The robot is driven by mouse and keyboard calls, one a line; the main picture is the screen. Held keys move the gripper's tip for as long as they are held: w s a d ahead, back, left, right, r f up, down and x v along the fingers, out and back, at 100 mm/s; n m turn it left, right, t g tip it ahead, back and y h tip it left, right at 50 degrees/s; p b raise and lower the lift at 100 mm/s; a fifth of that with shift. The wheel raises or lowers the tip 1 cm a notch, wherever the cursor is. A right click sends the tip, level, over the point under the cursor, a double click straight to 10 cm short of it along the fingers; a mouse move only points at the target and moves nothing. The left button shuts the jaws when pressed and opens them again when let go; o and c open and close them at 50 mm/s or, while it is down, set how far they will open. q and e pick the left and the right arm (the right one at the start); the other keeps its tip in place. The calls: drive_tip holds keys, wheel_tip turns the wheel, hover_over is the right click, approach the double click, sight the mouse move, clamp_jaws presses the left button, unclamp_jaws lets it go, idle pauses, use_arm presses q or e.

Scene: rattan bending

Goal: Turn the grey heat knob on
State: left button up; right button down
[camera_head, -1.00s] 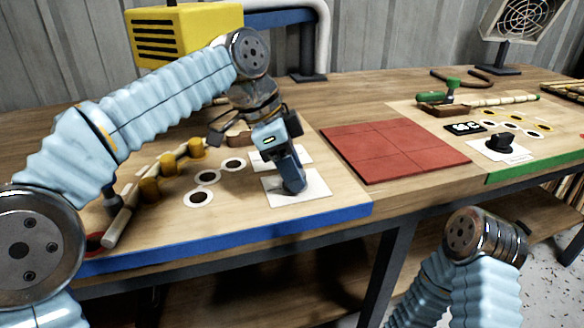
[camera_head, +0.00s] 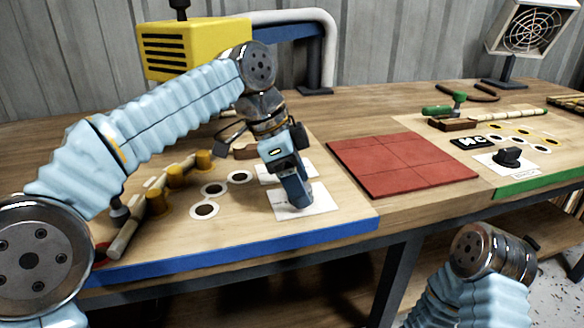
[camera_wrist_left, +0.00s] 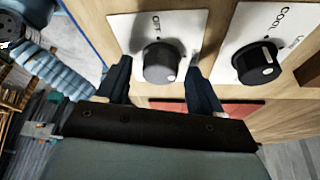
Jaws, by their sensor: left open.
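The grey heat knob (camera_wrist_left: 160,64) sits on a white plate (camera_wrist_left: 124,30) marked OFF in the left wrist view. My left gripper (camera_wrist_left: 158,68) is open, with one dark finger on each side of the grey knob. I cannot tell whether either finger touches it. In the head view my left gripper (camera_head: 302,198) points down over the nearer white plate (camera_head: 322,204) on the blue-edged board, and it hides the grey knob there. My right arm shows at the lower right, but its gripper is out of view.
A black knob (camera_wrist_left: 257,64) on a plate marked COOL is close beside the grey one. Ringed holes (camera_head: 205,210) and a rattan pole with yellow pegs (camera_head: 160,203) lie to the left. A red tiled mat (camera_head: 400,163) lies to the right; another black knob (camera_head: 508,156) is beyond.

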use_arm(q)
drive_tip(key=v, duration=1.1)
drive_tip(key=shift+r, duration=0.35)
drive_tip(key=shift+a, duration=0.1)
